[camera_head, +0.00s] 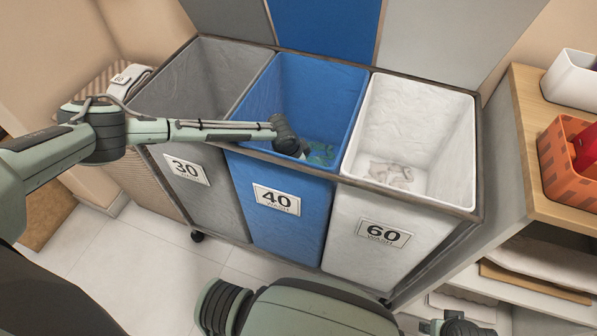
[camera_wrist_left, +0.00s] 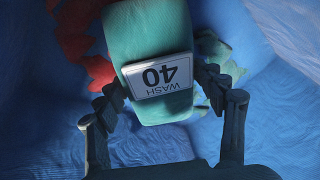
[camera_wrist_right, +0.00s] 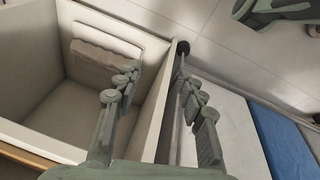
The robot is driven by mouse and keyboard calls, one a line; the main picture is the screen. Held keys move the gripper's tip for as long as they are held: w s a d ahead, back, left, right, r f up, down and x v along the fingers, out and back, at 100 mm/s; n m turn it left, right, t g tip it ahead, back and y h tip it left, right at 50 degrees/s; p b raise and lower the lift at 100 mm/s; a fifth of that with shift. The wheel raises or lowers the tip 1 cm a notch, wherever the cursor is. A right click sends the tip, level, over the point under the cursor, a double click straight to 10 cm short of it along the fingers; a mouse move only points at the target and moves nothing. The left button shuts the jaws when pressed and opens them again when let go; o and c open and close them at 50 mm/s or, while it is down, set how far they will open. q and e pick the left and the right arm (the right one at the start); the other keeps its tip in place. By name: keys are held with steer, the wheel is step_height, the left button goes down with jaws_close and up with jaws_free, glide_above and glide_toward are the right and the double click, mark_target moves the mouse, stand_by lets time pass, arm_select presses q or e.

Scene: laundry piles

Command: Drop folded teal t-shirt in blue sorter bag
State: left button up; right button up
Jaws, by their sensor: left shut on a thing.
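The folded teal t-shirt (camera_wrist_left: 150,102) shows in the left wrist view with a white "WASH 40" tag on it. My left gripper (camera_wrist_left: 165,88) is shut on it, one finger on each side. The left arm reaches down into the blue sorter bag (camera_head: 312,90), the middle one, labelled 40. In the head view the gripper is mostly hidden inside the bag, and a bit of teal and green cloth (camera_head: 321,154) shows near it. My right gripper (camera_wrist_right: 160,95) is open and empty, its fingers apart near a white bin wall.
A grey bag (camera_head: 205,85) labelled 30 and a white bag (camera_head: 425,120) labelled 60 flank the blue one. Red cloth (camera_wrist_left: 85,40) lies inside the blue bag. A shelf with an orange basket (camera_head: 560,165) stands at right.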

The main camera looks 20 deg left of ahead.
arm_select(q)
steer(key=shift+f, duration=0.15)
steer(key=o, duration=1.3)
steer(key=shift+s+f, duration=0.1)
arm_select(e)
steer(key=shift+w+r, duration=0.15)
steer(key=shift+r, duration=0.15)
arm_select(q)
steer(key=shift+s, duration=0.1)
